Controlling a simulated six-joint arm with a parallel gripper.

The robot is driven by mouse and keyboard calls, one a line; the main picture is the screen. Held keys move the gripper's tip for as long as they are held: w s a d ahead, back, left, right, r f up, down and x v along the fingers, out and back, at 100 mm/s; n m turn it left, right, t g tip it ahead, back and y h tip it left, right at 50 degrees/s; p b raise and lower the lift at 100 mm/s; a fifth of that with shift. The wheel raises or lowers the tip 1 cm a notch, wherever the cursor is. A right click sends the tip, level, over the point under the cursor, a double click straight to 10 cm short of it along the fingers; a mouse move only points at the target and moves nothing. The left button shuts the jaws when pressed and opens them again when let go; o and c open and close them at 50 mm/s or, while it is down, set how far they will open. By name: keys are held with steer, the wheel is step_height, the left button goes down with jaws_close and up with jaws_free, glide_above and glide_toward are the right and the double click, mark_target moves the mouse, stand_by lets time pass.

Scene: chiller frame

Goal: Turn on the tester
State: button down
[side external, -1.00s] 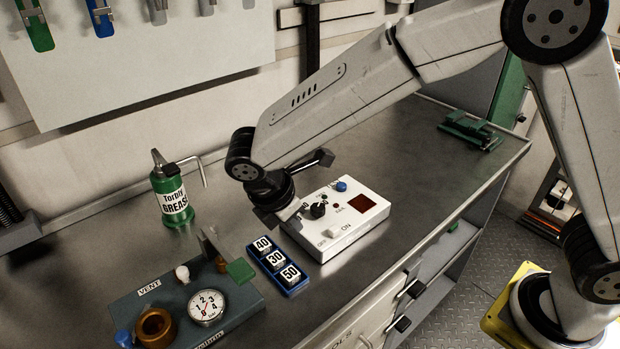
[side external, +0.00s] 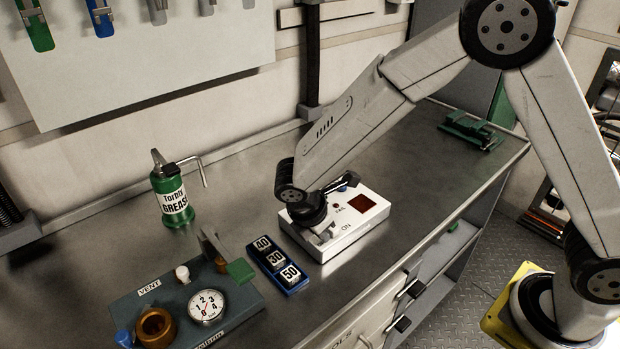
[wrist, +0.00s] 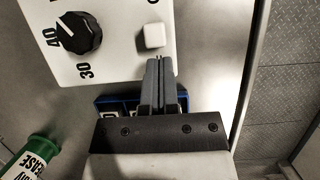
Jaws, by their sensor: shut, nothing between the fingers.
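The tester (side external: 372,226) is a white box on the metal bench, with a dark red display window (side external: 361,203) and an ON label. In the wrist view its white panel (wrist: 112,62) carries a black knob (wrist: 80,32) beside the numbers 30 and 40, and a small white switch (wrist: 152,36). My gripper (wrist: 159,59) is shut and empty, its fingertips just beside the switch in that view. I cannot tell whether they touch it. In the side view my wrist covers the knob and the tester's left part; the fingertips are hard to make out.
A blue tray (side external: 293,291) with blocks marked 40, 30 and 50 stands close to the tester's left. A gauge block (side external: 240,309) and a green grease can (side external: 170,196) are farther left.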

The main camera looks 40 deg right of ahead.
steer(key=shift+d, duration=0.2)
steer(key=shift+d, duration=1.15)
steer(key=shift+a, duration=0.65)
steer(key=a, duration=0.3)
steer(key=shift+a+r, duration=0.1)
steer(key=shift+r, duration=0.05)
steer(key=v, duration=0.9)
steer(key=shift+r, duration=0.35)
